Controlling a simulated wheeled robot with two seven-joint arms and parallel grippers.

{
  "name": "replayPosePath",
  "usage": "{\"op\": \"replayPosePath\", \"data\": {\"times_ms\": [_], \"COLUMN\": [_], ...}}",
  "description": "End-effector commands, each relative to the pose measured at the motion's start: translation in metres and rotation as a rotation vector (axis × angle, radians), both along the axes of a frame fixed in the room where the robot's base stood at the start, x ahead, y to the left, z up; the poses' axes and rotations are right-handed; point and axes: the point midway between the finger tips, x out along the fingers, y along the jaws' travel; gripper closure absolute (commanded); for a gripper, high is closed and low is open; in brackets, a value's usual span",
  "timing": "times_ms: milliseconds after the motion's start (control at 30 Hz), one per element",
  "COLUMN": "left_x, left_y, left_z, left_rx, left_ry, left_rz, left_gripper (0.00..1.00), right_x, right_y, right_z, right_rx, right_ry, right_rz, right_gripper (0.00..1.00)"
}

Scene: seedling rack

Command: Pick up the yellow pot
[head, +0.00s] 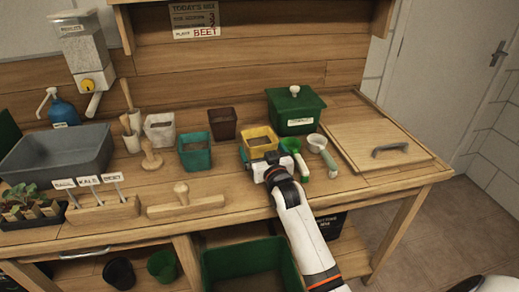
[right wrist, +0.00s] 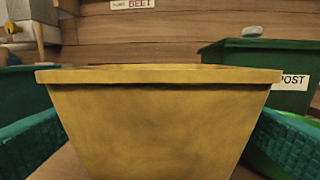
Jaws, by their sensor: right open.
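The yellow pot (head: 259,147) stands upright on the wooden bench, with brown soil showing inside its rim. In the right wrist view the yellow pot (right wrist: 155,125) fills the middle, its near wall and rim facing the camera. My right gripper (head: 259,162) is open at the near side of the pot. Its green textured finger pads show at the left and right edges of the wrist view, one on each side of the pot. Whether they touch the pot cannot be told. My left gripper is out of view.
A green compost bin (head: 296,110) stands behind. A wooden board (head: 375,143) lies at right.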

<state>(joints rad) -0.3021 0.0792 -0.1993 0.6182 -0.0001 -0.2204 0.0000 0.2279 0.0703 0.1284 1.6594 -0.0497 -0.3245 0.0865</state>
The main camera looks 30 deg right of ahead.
Motion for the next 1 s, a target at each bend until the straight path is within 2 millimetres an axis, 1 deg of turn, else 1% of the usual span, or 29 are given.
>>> {"op": "replayPosePath", "data": {"times_ms": [33,100,200,433,467,500,767,1000], "left_x": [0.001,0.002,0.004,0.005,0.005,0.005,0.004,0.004], "left_y": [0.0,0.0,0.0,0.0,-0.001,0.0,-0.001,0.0], "left_z": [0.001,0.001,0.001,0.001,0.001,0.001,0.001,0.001], "left_rx": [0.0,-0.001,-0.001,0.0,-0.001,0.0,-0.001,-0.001], "left_ry": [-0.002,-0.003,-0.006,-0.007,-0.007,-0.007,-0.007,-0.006], "left_rz": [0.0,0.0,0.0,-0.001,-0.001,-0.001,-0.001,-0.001], "left_gripper": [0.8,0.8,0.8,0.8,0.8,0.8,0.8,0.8], "right_x": [0.008,0.017,0.023,0.024,0.024,0.024,0.024,0.024], "right_y": [-0.001,-0.002,-0.003,-0.003,-0.003,-0.003,-0.003,-0.003], "right_z": [0.001,0.0,0.0,0.0,0.0,0.0,0.0,0.002], "right_rx": [-0.001,-0.001,-0.001,-0.001,-0.001,-0.001,-0.001,-0.001], "right_ry": [0.001,0.0,0.0,0.0,0.0,0.0,0.0,-0.003], "right_rz": [0.0,0.0,0.0,0.0,0.0,0.0,0.0,0.0], "right_gripper": [0.0,0.0,0.0,0.0,0.02,0.08,0.51,0.52]}}
